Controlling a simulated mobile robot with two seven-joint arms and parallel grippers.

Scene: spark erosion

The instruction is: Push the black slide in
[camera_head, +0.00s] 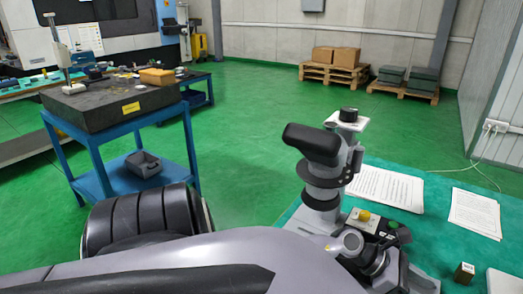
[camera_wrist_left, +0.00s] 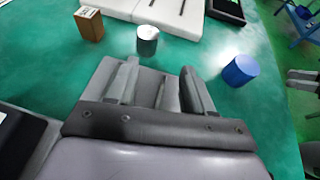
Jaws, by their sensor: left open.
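My left arm fills the bottom of the head view, and I cannot make out its fingertips there. In the left wrist view my left gripper (camera_wrist_left: 158,82) is open, with its two fingers apart over the green table. A grey slotted piece (camera_wrist_left: 155,92) shows between and behind the fingers; I cannot tell whether they touch it. I cannot tell for sure which part is the black slide. A flat black piece with a light border (camera_wrist_left: 18,135) lies at the wrist view's left edge. A grey device with a black top (camera_head: 313,142) stands on the table in the head view.
A brown block (camera_wrist_left: 90,25), a grey cylinder (camera_wrist_left: 147,40) and a blue cylinder (camera_wrist_left: 240,70) stand near the gripper. Beyond are a white slotted tray (camera_wrist_left: 160,12) and a black tray (camera_wrist_left: 226,10). Paper sheets (camera_head: 385,188) lie on the table. A blue trolley (camera_head: 95,155) stands left.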

